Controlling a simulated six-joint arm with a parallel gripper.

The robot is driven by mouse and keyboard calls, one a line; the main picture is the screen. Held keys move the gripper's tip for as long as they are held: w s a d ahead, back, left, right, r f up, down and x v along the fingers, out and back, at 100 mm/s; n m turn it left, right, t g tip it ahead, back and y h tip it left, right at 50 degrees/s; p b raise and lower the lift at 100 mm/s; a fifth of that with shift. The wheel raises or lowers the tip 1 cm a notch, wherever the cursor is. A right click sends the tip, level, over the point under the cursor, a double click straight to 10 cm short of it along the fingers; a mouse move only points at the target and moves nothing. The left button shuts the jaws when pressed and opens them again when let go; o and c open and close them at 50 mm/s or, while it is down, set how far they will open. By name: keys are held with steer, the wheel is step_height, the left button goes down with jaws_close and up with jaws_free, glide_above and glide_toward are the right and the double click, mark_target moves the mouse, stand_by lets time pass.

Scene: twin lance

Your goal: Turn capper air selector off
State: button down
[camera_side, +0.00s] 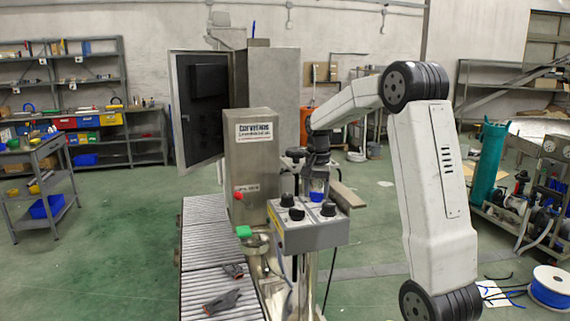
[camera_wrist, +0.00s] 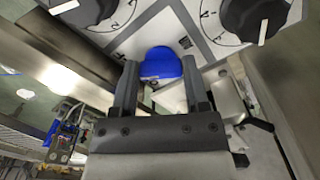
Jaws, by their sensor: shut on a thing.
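A grey control box (camera_side: 310,235) stands beside the conveyor in the side view, with several black knobs on its sloped top and a blue knob (camera_side: 317,197) at its back edge. My gripper (camera_side: 318,182) reaches down over the box to the blue knob. In the wrist view the blue knob (camera_wrist: 161,68) sits between the two fingertips, and my gripper (camera_wrist: 161,80) is shut on it. Two black knobs with white pointer lines and printed dials show above it, one at the left (camera_wrist: 88,10) and one at the right (camera_wrist: 256,14). The selector's label is not readable.
A steel cabinet (camera_side: 253,160) with a red knob and a green button stands left of the box. A roller conveyor (camera_side: 208,245) runs along its left side, with dark grey parts on it. Open green floor lies further left.

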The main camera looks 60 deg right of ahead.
mark_target(316, 192)
steer(key=shift+c, duration=1.8)
jaws_free()
steer(key=shift+r, duration=0.15)
steer(key=shift+r, duration=3.8)
